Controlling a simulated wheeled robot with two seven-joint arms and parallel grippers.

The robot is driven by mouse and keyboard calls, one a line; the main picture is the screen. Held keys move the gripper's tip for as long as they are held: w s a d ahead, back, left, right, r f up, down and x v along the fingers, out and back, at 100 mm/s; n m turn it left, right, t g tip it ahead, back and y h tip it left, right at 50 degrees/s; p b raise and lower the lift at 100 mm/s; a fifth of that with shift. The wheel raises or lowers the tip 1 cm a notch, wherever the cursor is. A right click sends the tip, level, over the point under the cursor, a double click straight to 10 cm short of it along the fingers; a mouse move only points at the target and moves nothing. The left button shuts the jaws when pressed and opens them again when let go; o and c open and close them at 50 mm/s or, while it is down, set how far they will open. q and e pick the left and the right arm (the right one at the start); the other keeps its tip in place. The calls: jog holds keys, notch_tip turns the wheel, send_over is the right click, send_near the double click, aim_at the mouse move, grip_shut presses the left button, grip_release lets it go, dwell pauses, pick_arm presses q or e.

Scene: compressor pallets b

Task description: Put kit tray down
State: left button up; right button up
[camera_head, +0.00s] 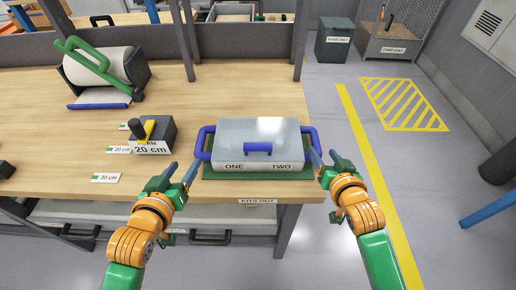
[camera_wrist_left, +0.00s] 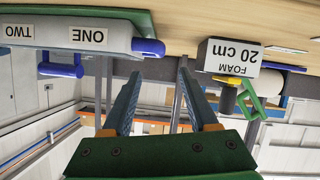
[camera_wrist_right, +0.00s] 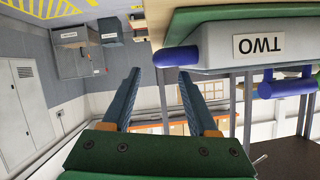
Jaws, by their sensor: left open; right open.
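The kit tray (camera_head: 257,132) is a grey lidded case with blue side handles and a blue front handle, labelled ONE and TWO. It rests on a green mat (camera_head: 210,174) at the right end of the wooden table. My left gripper (camera_head: 180,172) is open just left of the tray's left handle, apart from it. My right gripper (camera_head: 325,158) is open beside the right handle; a small gap or contact is hard to tell. The tray also shows upside down in the left wrist view (camera_wrist_left: 85,18) and the right wrist view (camera_wrist_right: 225,50). Both grippers look empty.
A roll holder with a green arm (camera_head: 98,68) stands farther back left. Table (camera_head: 60,140) space is clear around the small labels. A KITS OUT label (camera_head: 257,201) is on the front edge.

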jog(key=v, duration=0.6)
pick_arm(q)
jog(key=shift+f, duration=0.1)
dwell(0.3)
